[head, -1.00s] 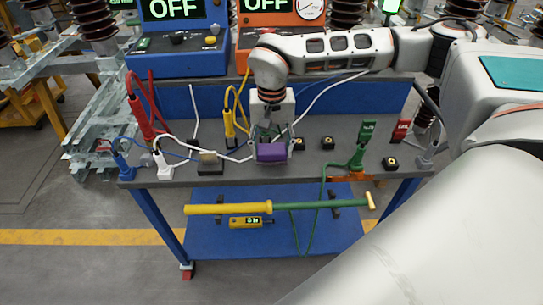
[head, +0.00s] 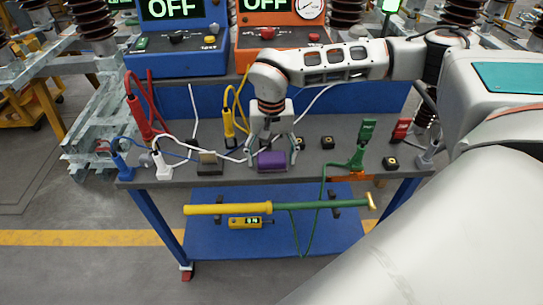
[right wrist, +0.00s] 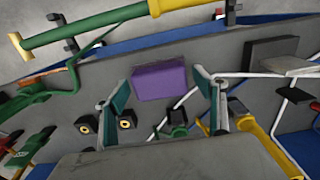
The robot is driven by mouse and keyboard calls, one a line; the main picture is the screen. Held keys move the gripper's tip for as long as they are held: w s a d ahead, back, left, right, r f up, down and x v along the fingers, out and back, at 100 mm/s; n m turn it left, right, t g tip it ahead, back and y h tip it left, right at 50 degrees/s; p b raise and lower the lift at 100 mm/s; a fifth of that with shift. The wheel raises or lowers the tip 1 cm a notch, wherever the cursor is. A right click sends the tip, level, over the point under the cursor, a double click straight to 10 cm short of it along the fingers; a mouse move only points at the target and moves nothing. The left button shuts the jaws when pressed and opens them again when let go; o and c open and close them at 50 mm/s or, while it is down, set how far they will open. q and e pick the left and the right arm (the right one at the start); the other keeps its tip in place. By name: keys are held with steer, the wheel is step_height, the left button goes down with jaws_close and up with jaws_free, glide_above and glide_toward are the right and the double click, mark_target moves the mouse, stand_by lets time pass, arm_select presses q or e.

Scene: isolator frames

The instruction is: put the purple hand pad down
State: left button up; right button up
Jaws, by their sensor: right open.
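The purple hand pad (head: 271,161) rests on the grey bench top (head: 325,170) near its front edge. It also shows in the right wrist view (right wrist: 159,82), just beyond the fingertips. My right gripper (head: 271,152) is open above and behind the pad, its fingers spread to either side. In the right wrist view its two fingers (right wrist: 162,106) stand apart with nothing between the pads, and the purple pad lies clear of them. My left gripper is not in view.
A yellow clamp (head: 229,124), a white clamp (head: 162,160) and a green clamp (head: 361,145) stand on the bench with trailing cables. A yellow-green rod (head: 300,206) lies across the blue lower shelf (head: 215,240). Blue (head: 185,46) and orange (head: 250,55) consoles stand behind.

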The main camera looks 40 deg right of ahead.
mark_target(272, 157)
step_height(272, 157, up, 12)
steer(key=p, duration=0.1)
steer(key=shift+r, duration=0.15)
stand_by(0.7)
